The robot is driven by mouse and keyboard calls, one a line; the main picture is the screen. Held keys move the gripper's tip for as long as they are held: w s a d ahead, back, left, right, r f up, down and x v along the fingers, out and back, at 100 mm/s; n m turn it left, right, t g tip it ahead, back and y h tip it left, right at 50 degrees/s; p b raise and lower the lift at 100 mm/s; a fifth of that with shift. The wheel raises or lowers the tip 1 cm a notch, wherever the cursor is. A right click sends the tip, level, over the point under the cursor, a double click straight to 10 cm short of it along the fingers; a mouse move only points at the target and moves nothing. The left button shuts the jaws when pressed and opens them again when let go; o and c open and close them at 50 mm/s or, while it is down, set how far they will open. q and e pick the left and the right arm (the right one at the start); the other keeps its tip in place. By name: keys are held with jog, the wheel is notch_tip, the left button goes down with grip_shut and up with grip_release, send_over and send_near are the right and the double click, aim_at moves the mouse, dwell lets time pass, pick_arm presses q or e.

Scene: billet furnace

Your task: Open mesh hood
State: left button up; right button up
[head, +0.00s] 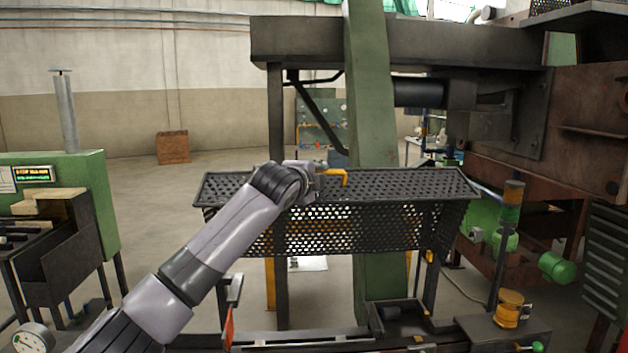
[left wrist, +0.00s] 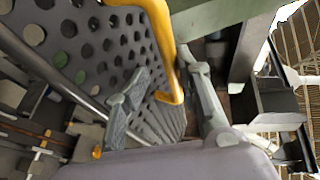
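The mesh hood (head: 400,190) is a black perforated cover with a sloping top and a front panel hanging down, in the middle of the head view. A yellow bar handle (head: 338,174) stands on its top. My left gripper (head: 320,181) is at the handle, with the arm reaching in from the lower left. In the left wrist view, the fingers of my left gripper (left wrist: 164,70) are apart, with the yellow handle (left wrist: 168,45) passing between them and the perforated mesh (left wrist: 115,45) behind. Finger contact with the handle is unclear. My right gripper is not in view.
A signal lamp (head: 512,203) stands to the right. A green machine (head: 95,200) with a dark bin stands at left. Open floor lies behind on the left.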

pick_arm(q)
jog(key=shift+s, duration=0.1)
jog(key=v, duration=1.2)
jog(key=shift+f, duration=0.1)
